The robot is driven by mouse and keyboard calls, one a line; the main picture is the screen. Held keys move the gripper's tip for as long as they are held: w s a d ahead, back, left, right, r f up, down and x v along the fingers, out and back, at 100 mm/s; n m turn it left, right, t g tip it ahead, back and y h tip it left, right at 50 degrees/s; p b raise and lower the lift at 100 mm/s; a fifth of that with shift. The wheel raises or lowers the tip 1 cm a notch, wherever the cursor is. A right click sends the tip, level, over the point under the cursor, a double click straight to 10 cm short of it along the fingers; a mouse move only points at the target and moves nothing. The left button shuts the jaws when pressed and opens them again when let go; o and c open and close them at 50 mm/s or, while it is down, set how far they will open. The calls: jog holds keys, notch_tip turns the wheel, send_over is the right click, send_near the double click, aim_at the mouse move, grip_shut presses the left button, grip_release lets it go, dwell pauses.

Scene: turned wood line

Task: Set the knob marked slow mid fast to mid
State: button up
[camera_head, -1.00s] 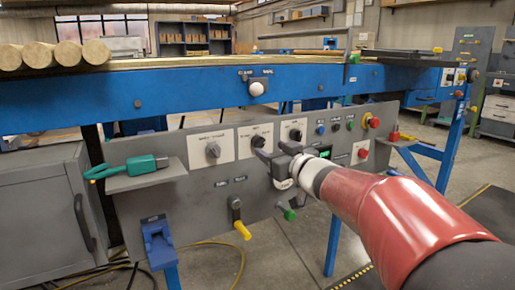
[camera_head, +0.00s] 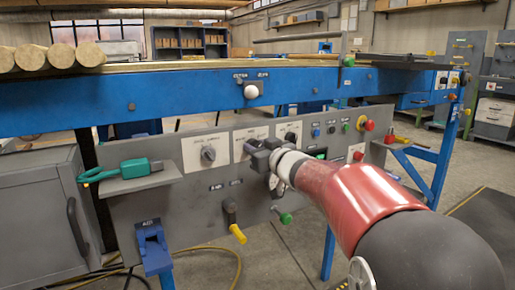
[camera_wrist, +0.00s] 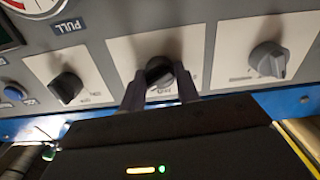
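The middle of three dark selector knobs on white plates is between my gripper's fingers. In the wrist view this knob (camera_wrist: 160,71) has one finger on each side, close to it. My gripper (camera_wrist: 160,82) looks open around it; contact is not clear. In the head view, my gripper (camera_head: 260,145) is at the panel and largely covers this knob. The left knob (camera_head: 208,153) and right knob (camera_head: 291,137) are uncovered. The small plate lettering is too blurred to read, so I cannot tell which is marked slow mid fast.
The grey panel (camera_head: 200,205) also bears a yellow-tipped lever (camera_head: 236,232), a green-tipped handle (camera_head: 284,217), and a red button (camera_head: 368,125). A green tool (camera_head: 125,169) lies on the left shelf. In the wrist view, neighbouring knobs (camera_wrist: 268,59) and (camera_wrist: 66,88) flank my fingers.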

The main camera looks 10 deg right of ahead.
jog(key=shift+c, duration=0.9)
jog(key=shift+n, duration=0.3)
jog(key=n+b, duration=0.3)
jog(key=n, duration=0.8)
jog(key=shift+f, duration=0.1)
jog(key=o, duration=1)
